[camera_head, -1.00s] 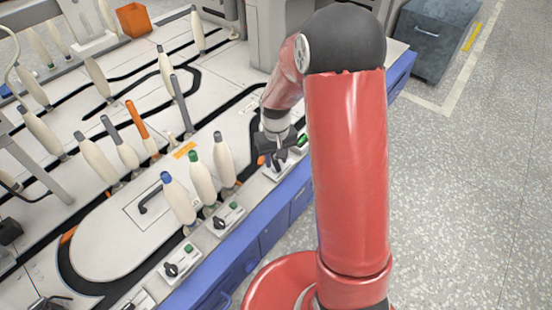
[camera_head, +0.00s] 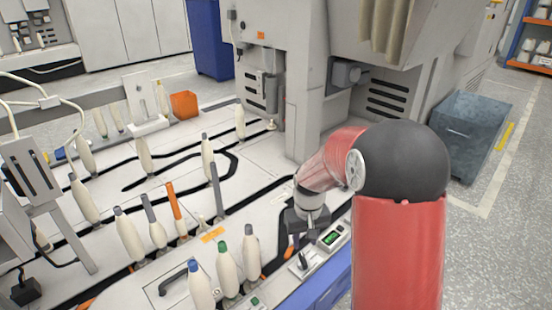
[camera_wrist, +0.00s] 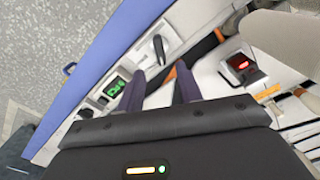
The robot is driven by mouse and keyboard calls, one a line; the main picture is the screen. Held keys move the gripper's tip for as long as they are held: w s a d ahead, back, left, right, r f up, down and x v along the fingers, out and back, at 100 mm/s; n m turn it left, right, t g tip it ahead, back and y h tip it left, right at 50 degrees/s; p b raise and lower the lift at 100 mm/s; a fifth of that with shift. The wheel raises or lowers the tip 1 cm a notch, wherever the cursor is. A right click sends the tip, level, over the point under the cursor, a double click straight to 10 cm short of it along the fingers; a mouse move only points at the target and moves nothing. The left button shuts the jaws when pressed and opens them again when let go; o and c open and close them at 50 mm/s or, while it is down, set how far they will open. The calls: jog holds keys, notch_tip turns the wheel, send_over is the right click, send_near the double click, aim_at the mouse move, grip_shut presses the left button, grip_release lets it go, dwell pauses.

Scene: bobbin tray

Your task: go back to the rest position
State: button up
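My gripper (camera_head: 306,222) hangs over the right edge of the white machine top (camera_head: 262,205), beside a green display (camera_head: 332,237). In the wrist view its two dark fingers (camera_wrist: 158,88) stand apart with nothing between them, so it is open and empty. Cream bobbins with a blue top (camera_head: 201,287), a green top (camera_head: 227,272) and a grey top (camera_head: 251,252) stand in a row to its lower left. A large beige rounded shape, seemingly a bobbin (camera_wrist: 285,38), shows close at the right of the wrist view.
Several more bobbins, an orange rod (camera_head: 176,210) and grey rods stand on the left. A tall grey machine housing (camera_head: 330,100) rises behind my gripper. A grey bin (camera_head: 485,132) stands on the floor at the right. Open floor lies at far right.

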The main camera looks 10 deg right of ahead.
jog(key=s+r+m+t+p, duration=0.1)
jog(key=s+r+t+p, duration=0.4)
jog(key=s+r, duration=1.7)
jog(key=shift+s+d+r+t, duration=0.25)
jog(key=shift+r+t, duration=0.05)
jog(key=shift+r, duration=0.65)
jog(key=shift+c, duration=0.2)
